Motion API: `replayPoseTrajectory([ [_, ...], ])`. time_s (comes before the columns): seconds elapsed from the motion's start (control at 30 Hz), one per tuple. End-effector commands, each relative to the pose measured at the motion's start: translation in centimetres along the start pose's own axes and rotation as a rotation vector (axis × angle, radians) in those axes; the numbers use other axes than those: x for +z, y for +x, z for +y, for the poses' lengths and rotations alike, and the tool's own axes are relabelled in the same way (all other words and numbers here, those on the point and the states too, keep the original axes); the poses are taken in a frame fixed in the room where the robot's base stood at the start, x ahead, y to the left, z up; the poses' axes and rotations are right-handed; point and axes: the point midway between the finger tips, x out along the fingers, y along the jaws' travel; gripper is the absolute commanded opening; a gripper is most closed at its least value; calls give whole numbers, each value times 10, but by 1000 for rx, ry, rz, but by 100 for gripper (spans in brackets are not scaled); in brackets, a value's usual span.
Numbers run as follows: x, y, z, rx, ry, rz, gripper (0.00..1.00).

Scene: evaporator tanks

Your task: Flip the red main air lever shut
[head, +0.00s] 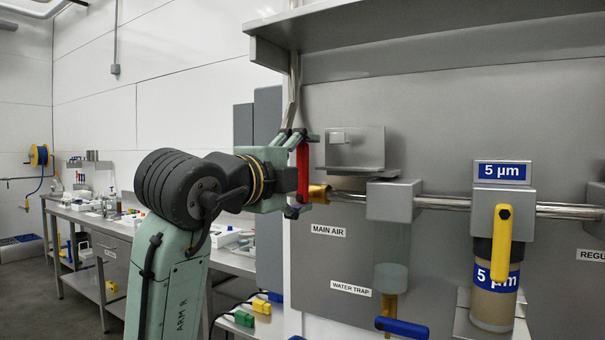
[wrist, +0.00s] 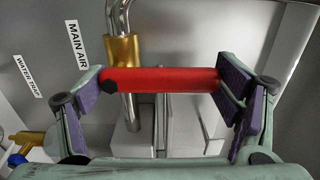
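The red main air lever (head: 303,170) stands upright in the head view, in front of the brass valve body (head: 319,193) on the pipe. In the wrist view the lever (wrist: 165,80) lies across the picture and crosses the pipe line near the brass body (wrist: 122,50). My gripper (head: 300,174) is at the lever, with one finger near its top and one near its bottom. In the wrist view my gripper (wrist: 162,88) has its fingers wide apart, with the lever lengthwise between the purple pads. The lever's ends look close to both pads; I cannot tell whether they touch.
The grey panel carries a MAIN AIR label (head: 328,231), a water trap with a blue handle (head: 402,327) and a filter with a yellow handle (head: 502,232). A small grey bracket (head: 355,150) sits just right of my gripper. A shelf (head: 430,40) overhangs above.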

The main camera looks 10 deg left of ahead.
Motion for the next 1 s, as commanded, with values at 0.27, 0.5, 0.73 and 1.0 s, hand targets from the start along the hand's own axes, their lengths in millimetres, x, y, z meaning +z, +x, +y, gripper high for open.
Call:
replayPoseTrajectory([
  [0.27,-1,0,0,1,2,1,100],
  [0.5,0,0,0,1,0,0,100],
  [0.73,1,-15,0,-1,0,-2,100],
  [1.0,0,-71,0,-2,2,-3,100],
])
